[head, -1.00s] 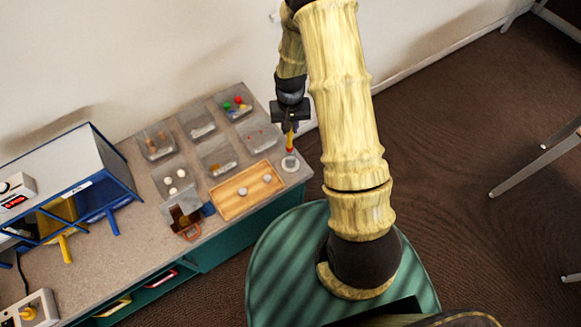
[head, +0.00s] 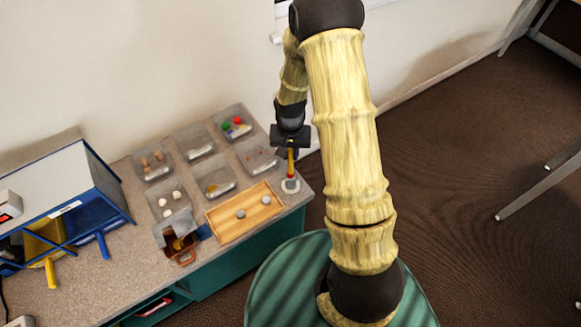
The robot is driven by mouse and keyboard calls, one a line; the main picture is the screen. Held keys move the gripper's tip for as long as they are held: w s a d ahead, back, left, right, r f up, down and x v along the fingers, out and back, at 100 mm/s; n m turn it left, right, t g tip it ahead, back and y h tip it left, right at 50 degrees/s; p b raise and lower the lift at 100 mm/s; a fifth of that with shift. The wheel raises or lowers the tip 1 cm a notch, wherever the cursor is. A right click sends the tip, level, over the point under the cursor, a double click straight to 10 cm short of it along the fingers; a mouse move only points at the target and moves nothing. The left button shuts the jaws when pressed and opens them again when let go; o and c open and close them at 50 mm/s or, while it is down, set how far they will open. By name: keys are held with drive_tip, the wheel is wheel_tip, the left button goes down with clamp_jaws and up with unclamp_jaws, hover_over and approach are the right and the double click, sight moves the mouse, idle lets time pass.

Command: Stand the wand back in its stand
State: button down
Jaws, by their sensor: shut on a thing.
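The wand (head: 291,163) is a thin yellow stick with a red part low down, held upright below my gripper (head: 290,150). My gripper is shut on its upper end. The stand (head: 290,186) is a small round whitish base at the right end of the counter. The wand's lower end is at the stand in the picture; I cannot tell whether it is seated in it or just above it.
A wooden tray (head: 222,229) with two grey discs lies left of the stand. Several clear bins, one with red and green pieces (head: 236,126), stand behind it. A brown container (head: 181,250) and a blue-framed rack (head: 75,205) are further left. The wall is close behind.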

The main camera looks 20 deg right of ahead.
sight(290, 162)
drive_tip(key=shift+f, duration=0.95)
drive_tip(key=shift+f+p, duration=0.4)
drive_tip(key=shift+f, duration=1.75)
drive_tip(key=shift+f, duration=0.1)
drive_tip(key=c, duration=1.3)
unclamp_jaws()
